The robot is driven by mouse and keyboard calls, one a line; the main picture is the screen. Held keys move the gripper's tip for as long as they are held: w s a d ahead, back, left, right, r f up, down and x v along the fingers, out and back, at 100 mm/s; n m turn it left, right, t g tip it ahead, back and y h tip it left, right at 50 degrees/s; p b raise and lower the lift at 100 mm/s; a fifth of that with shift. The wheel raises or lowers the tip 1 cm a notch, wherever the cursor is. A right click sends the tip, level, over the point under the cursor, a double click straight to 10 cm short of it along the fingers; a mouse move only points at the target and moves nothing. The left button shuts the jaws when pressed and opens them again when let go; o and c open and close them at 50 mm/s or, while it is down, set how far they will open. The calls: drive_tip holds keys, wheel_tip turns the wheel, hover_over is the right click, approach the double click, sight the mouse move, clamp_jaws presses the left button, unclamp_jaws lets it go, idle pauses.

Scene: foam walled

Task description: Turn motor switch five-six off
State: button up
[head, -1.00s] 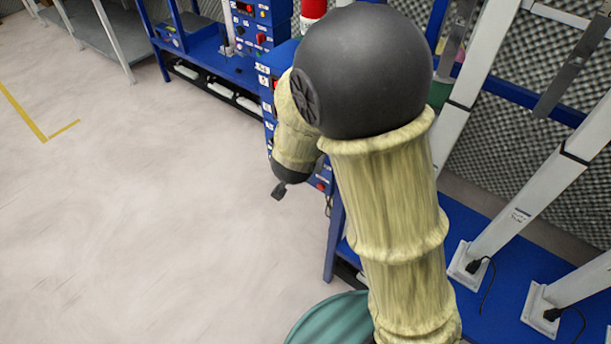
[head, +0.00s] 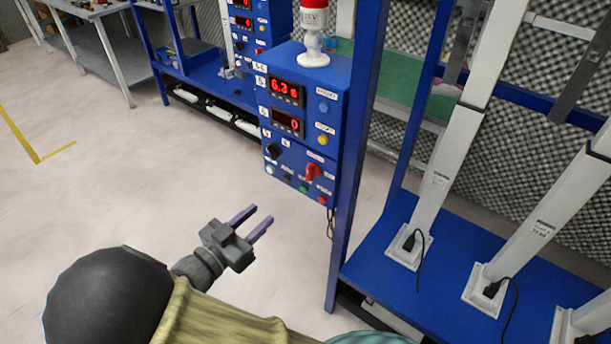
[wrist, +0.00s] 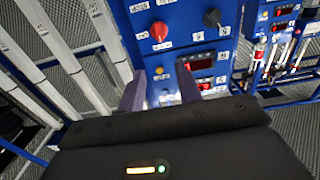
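A blue control box (head: 300,130) stands on a blue post in the head view. On its lower face are a red rotary switch (head: 313,172) and a black knob (head: 273,150); the labels are too small to read, so I cannot tell which one is marked five-six. In the wrist view the red switch (wrist: 159,31) and the black knob (wrist: 212,17) face me. My gripper (head: 262,213) is open and empty, below and in front of the box, touching nothing. In the wrist view its two fingers (wrist: 160,72) stand apart beneath the red switch.
The box also carries red displays (head: 286,91), a yellow button (head: 322,140) and several small buttons. A red-and-white beacon (head: 313,30) stands on top. A blue frame post (head: 352,150) rises right beside the box.

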sight(308, 172)
drive_tip(key=shift+w, duration=0.1)
drive_tip(key=b+x, duration=0.1)
drive_tip(key=x, duration=1.6)
drive_tip(key=shift+d, duration=0.15)
drive_tip(key=shift+b, duration=0.3)
clamp_jaws()
